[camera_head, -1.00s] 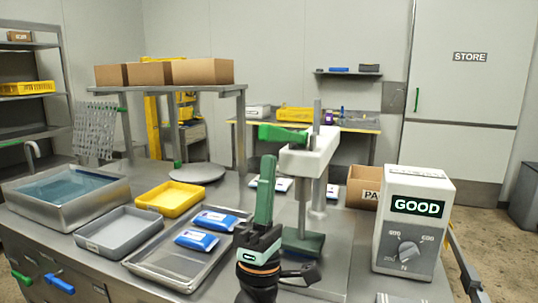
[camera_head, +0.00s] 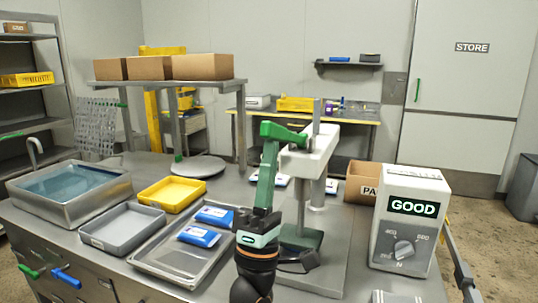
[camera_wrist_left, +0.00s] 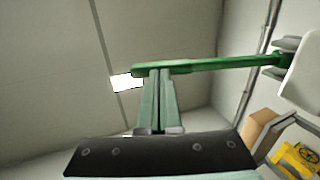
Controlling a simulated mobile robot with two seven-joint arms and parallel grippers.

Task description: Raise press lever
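The green press lever (camera_head: 286,133) sticks out to the left from the top of the white press head (camera_head: 312,155), tilted slightly with its free end higher. My left gripper (camera_head: 270,143) points up from below, with its fingertips at the underside of the lever near its free end. In the left wrist view the green fingers (camera_wrist_left: 160,72) lie side by side, almost together, and the lever (camera_wrist_left: 215,65) crosses just over their tips. They seem to touch it, but the lever is not between them. My right gripper is not in view.
The grey box with the GOOD display (camera_head: 411,225) stands right of the press. A metal tray (camera_head: 165,262) with blue packs, a yellow tray (camera_head: 171,194) and a grey tray (camera_head: 122,229) lie to the left.

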